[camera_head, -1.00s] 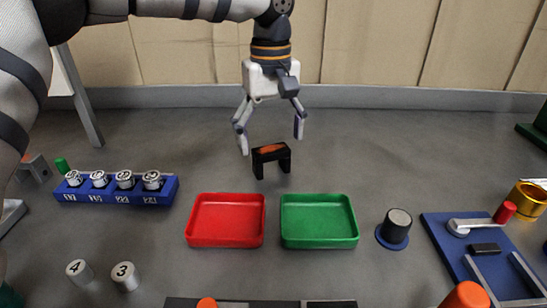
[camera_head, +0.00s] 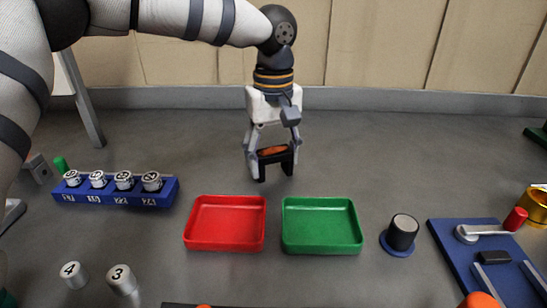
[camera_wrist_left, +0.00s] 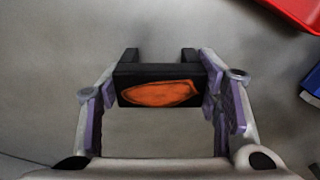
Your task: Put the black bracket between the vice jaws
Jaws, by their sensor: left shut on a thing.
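The black bracket (camera_head: 288,167), a bridge shape with two legs and an orange patch on top, stands upright on the grey table beyond the trays. My left gripper (camera_head: 274,157) is over it from above, shut on its two ends. In the left wrist view, the purple-padded fingers (camera_wrist_left: 160,88) press both ends of the bracket (camera_wrist_left: 150,72). A blue plate (camera_head: 462,262) at the right carries a red-tipped lever, a small black block and grey bars; I cannot tell for certain that this is the vice. My right gripper is not in view.
A red tray (camera_head: 226,245) and a green tray (camera_head: 322,247) lie in front of the bracket. A blue rack (camera_head: 115,196) holds several numbered cylinders. Two loose cylinders stand at front left.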

